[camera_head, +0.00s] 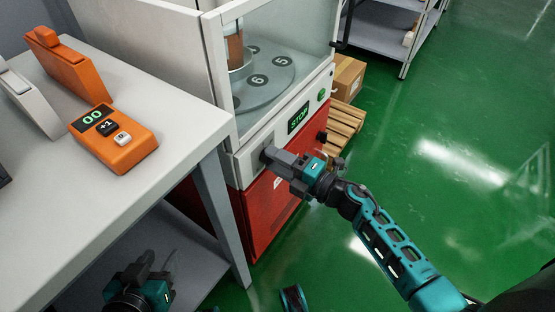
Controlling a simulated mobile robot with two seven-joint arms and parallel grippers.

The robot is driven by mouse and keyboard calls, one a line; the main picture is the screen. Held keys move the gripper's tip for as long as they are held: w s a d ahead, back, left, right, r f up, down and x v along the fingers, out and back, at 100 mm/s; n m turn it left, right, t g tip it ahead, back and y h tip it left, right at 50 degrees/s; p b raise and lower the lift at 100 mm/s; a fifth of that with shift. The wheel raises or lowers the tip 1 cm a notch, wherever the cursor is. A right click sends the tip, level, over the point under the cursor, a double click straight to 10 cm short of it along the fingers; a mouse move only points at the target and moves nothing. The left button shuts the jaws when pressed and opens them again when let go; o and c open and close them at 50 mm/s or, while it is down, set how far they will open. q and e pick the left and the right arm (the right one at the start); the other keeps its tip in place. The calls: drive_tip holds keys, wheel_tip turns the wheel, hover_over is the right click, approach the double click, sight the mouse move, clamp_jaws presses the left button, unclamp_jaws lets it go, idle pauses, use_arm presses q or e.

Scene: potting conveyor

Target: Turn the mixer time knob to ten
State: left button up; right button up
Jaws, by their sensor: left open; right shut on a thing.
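The mixer (247,163) stands past the table's right end, with a clear window over a pale panel and a red lower body. My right gripper (270,154) is at the left part of the panel, shut on a dark knob there. The gripper hides most of this knob, and its setting and markings cannot be read. A black display (298,117) reading STOP and a green button (321,95) are to the right on the panel. My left gripper (148,262) is open and empty, low at the bottom left beside the table.
The grey table (165,190) holds an orange device (113,140) showing 00 and an orange holder (67,65). A dark round part (322,136) juts from the mixer's right side. A cardboard box (347,77) and wooden pallet (345,120) stand behind. Green floor at right is open.

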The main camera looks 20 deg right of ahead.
use_arm(q)
drive_tip(key=shift+r, duration=0.15)
drive_tip(key=r+p, duration=0.1)
drive_tip(key=p, duration=0.1)
drive_tip(key=r+p, duration=0.2)
drive_tip(key=a+r+p, duration=0.1)
drive_tip(key=p, duration=0.2)
drive_tip(key=shift+s+r, duration=0.3)
drive_tip(key=shift+r, duration=0.1)
use_arm(e)
drive_tip(key=m, duration=1.1)
drive_tip(key=shift+m, duration=0.3)
use_arm(q)
drive_tip(key=shift+w+r, duration=0.1)
drive_tip(key=shift+r, duration=0.05)
use_arm(e)
drive_tip(key=o, duration=1)
drive_tip(key=shift+o, duration=0.2)
use_arm(q)
drive_tip(key=shift+a, duration=0.1)
